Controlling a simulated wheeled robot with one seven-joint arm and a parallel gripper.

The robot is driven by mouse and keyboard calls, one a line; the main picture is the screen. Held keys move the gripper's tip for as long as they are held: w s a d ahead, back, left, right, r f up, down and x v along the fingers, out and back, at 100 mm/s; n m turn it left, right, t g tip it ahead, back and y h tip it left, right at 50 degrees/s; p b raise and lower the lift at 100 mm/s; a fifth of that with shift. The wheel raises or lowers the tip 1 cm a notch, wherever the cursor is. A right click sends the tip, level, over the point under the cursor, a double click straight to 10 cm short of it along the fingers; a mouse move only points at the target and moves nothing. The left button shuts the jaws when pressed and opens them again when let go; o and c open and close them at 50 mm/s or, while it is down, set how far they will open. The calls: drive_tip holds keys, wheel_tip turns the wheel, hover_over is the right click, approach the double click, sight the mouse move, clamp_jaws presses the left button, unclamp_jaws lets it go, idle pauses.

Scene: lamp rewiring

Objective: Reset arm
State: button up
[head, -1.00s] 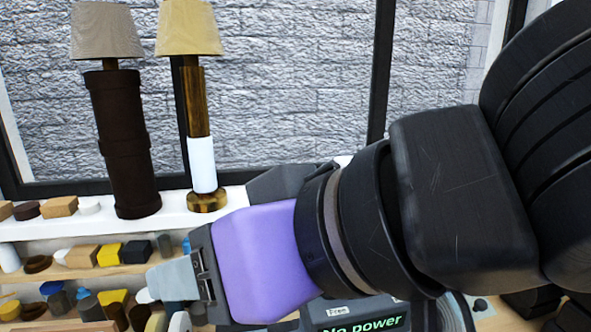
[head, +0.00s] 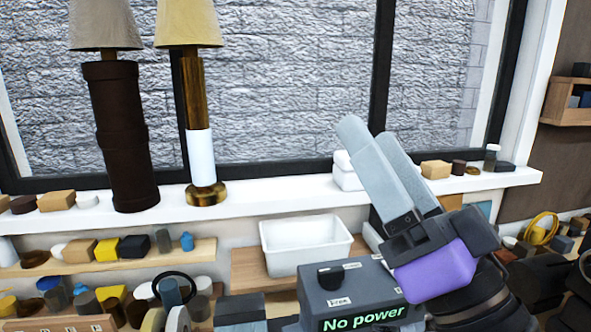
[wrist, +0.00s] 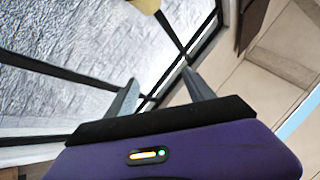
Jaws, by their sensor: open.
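My gripper (head: 372,138) is raised at the right of the middle in the head view, its two grey fingers pointing up and to the left in front of the window. The fingers are apart with nothing between them. In the wrist view my gripper (wrist: 160,92) also shows two separated fingers, with the window and ceiling beyond. My purple wrist part and black arm links reach in from the lower right of the head view.
A dark brown lamp (head: 121,140) and a brass-and-white lamp (head: 200,150) stand on the white sill (head: 270,186). A white bin (head: 306,245) sits below. A grey box (head: 350,290) reads "No power". Shelves hold small items.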

drive_tip(key=s+d+f+m+h+b, duration=0.1)
drive_tip(key=s+d+f+m+h, duration=0.15)
drive_tip(key=d+f+h, duration=0.4)
drive_tip(key=s+d+f+m+h, duration=0.1)
drive_tip(key=s+f+h, duration=0.2)
drive_tip(key=f, duration=0.7)
drive_tip(key=s+d+f+m+h+b, duration=0.1)
drive_tip(key=s+d+f+m+h, duration=0.15)
drive_tip(key=f+h, duration=0.4)
drive_tip(key=s+d+f+n+g+y+b, duration=0.1)
drive_tip(key=s+f+n+g, duration=0.4)
drive_tip(key=s+f, duration=1.7)
wheel_tip(320, 180, down, 2)
drive_tip(key=g+y+b, duration=0.1)
drive_tip(key=g+y, duration=0.1)
drive_tip(key=shift+s+d+g, duration=0.2)
drive_tip(key=shift+d+g, duration=0.2)
